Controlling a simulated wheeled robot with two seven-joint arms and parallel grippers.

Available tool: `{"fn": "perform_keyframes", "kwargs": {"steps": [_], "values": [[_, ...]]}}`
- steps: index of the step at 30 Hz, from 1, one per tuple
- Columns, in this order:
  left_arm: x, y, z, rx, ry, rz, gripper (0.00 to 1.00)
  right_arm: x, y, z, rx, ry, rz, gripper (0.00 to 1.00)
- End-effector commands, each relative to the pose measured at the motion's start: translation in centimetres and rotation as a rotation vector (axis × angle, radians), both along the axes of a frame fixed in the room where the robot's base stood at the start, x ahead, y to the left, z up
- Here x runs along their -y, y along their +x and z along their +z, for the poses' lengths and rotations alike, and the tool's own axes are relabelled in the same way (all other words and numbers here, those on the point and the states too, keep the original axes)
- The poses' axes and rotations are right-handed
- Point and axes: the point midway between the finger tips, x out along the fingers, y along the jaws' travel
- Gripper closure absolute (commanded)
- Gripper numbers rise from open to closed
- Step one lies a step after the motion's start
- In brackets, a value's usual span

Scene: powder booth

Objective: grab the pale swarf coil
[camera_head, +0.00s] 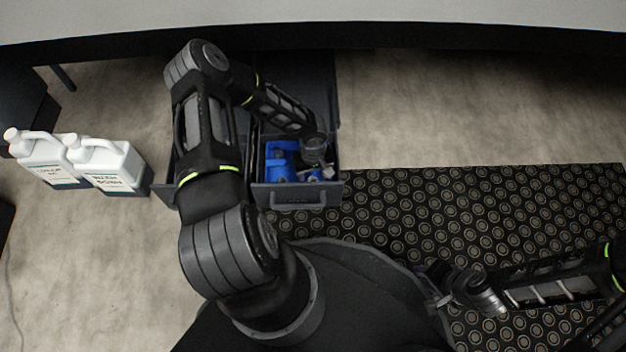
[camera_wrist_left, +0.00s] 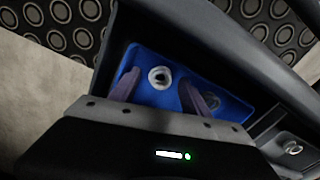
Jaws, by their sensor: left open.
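A pale ring-shaped piece (camera_wrist_left: 160,77), which looks like the pale swarf coil, lies in a blue bin (camera_wrist_left: 146,58) in the left wrist view. My left gripper (camera_wrist_left: 161,86) is open, with one finger on each side of the coil in that view; I see no contact. A second, greyer round piece (camera_wrist_left: 211,101) shows beside the right finger. In the head view the blue bin (camera_head: 272,151) sits in an open drawer, and my left wrist hides part of it. My right gripper (camera_head: 437,288) is low at the right, over the patterned mat; its jaw opening is unclear.
The open dark drawer (camera_head: 300,197) has raised walls around the bin. A small metal round piece (camera_wrist_left: 291,147) lies outside the bin in the wrist view. Two white jugs (camera_head: 108,165) stand on the left. The patterned mat (camera_head: 480,210) is clear at the right.

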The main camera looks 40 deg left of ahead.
Motion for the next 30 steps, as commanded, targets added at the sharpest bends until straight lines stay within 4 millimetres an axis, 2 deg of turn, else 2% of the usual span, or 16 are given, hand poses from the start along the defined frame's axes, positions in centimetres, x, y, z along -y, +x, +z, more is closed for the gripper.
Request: {"fn": "perform_keyframes", "kwargs": {"steps": [5,24,30], "values": [[-0.02,0.01,0.01,0.000,0.000,0.000,0.47,-0.01,-0.02,-0.01,0.000,0.000,0.000,0.64],[-0.02,0.01,0.01,0.000,0.000,0.000,1.00,0.00,-0.03,-0.02,-0.001,0.000,0.000,0.64],[-0.02,0.01,0.01,0.000,0.000,0.000,1.00,0.00,-0.02,-0.01,0.000,0.000,0.000,0.64]]}}
